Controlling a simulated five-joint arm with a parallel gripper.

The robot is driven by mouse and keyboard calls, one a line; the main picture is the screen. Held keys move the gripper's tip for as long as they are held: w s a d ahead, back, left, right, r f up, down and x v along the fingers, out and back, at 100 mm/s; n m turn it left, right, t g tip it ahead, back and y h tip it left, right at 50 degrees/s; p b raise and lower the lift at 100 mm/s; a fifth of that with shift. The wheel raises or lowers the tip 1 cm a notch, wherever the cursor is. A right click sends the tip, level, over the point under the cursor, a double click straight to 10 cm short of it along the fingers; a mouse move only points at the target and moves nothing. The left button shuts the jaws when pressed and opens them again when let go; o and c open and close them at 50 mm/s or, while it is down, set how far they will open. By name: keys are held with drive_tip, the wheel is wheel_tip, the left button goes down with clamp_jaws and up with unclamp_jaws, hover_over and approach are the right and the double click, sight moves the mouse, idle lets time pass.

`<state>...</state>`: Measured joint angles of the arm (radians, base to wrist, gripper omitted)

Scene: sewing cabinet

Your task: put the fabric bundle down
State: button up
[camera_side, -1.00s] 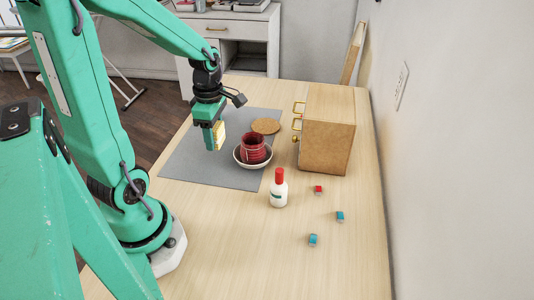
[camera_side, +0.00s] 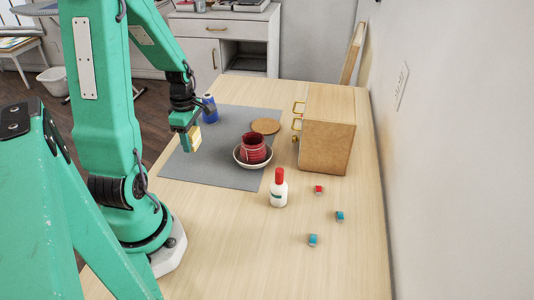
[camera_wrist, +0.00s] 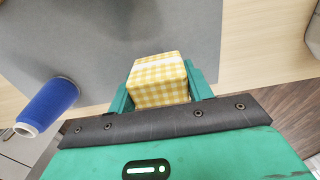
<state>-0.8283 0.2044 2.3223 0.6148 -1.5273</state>
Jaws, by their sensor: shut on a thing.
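The fabric bundle (camera_wrist: 158,80) is a yellow and white checked block with a pale band. My gripper (camera_wrist: 158,92) is shut on it, with one green finger on each side. In the side view the bundle (camera_side: 195,137) shows partly beside my gripper (camera_side: 190,142), over the left part of the grey mat (camera_side: 222,133). It seems held above the mat, but the exact height is hard to tell.
A blue thread spool (camera_side: 209,108) stands behind my gripper; it also shows in the wrist view (camera_wrist: 47,104). A red jar in a white bowl (camera_side: 241,163), a cork disc (camera_side: 265,125), a glue bottle (camera_side: 279,190) and a wooden cabinet (camera_side: 325,145) stand to the right.

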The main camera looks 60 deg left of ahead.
sight(194, 157)
drive_tip(key=shift+s+a+f, duration=0.15)
drive_tip(key=shift+a+f, duration=0.05)
drive_tip(key=shift+a, duration=0.15)
drive_tip(key=shift+f, duration=2)
drive_tip(key=shift+f, duration=0.1)
drive_tip(key=o, duration=0.9)
drive_tip(key=shift+o, duration=0.2)
drive_tip(key=shift+r, duration=6.1)
